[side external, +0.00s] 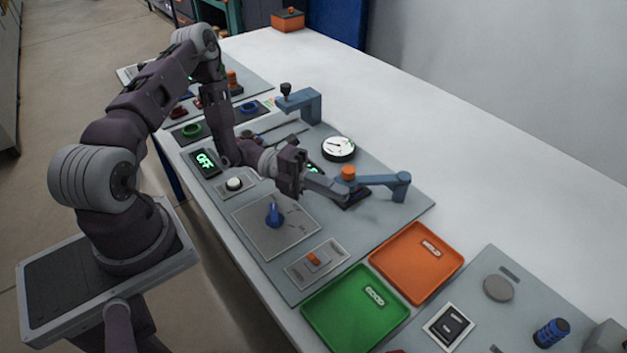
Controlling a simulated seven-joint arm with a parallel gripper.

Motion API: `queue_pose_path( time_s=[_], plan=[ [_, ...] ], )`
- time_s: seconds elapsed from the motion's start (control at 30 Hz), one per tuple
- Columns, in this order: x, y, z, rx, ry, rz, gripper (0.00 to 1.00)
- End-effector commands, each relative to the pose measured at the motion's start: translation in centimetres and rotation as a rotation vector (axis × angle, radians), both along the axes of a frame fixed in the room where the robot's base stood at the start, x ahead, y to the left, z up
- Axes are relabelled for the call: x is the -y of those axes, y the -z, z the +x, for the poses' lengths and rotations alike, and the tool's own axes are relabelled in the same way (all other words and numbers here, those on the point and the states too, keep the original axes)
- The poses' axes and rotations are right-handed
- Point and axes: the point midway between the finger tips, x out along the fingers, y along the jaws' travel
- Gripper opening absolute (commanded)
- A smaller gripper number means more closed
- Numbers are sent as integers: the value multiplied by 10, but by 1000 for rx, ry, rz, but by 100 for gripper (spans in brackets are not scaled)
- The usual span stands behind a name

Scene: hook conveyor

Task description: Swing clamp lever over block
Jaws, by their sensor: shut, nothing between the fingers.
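The clamp lever (380,181) is a blue-grey bar running left from a short post at the right edge of the grey panel. An orange knob (348,172) stands near its left end. A dark block (353,199) shows partly under that end; the lever hides much of it. My gripper (338,190) comes in from the left, its fingers shut with nothing held. The fingertips are right at the lever's knob end; I cannot tell whether they touch it.
A round white dial (339,148) and a blue-grey bracket with a black knob (303,102) stand behind my gripper. A blue rotary knob (274,215) and an orange switch (314,259) are in front. Orange (384,257) and green (311,306) trays lie to the front right.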

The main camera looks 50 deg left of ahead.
Motion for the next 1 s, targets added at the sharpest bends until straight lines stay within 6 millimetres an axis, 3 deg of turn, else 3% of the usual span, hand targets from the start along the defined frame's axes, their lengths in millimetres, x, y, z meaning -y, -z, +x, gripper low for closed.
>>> queue_pose_path(
  time_s=[0.03, 0.2, 0.63, 1.0],
  plan=[
    [-10, 1, 9, 6, -8, 9, 0],
    [-24, 1, 24, 5, -7, 7, 0],
    [-29, 1, 29, 3, -7, 6, 0],
    [-64, 1, 55, 2, -10, 6, 0]
  ],
)
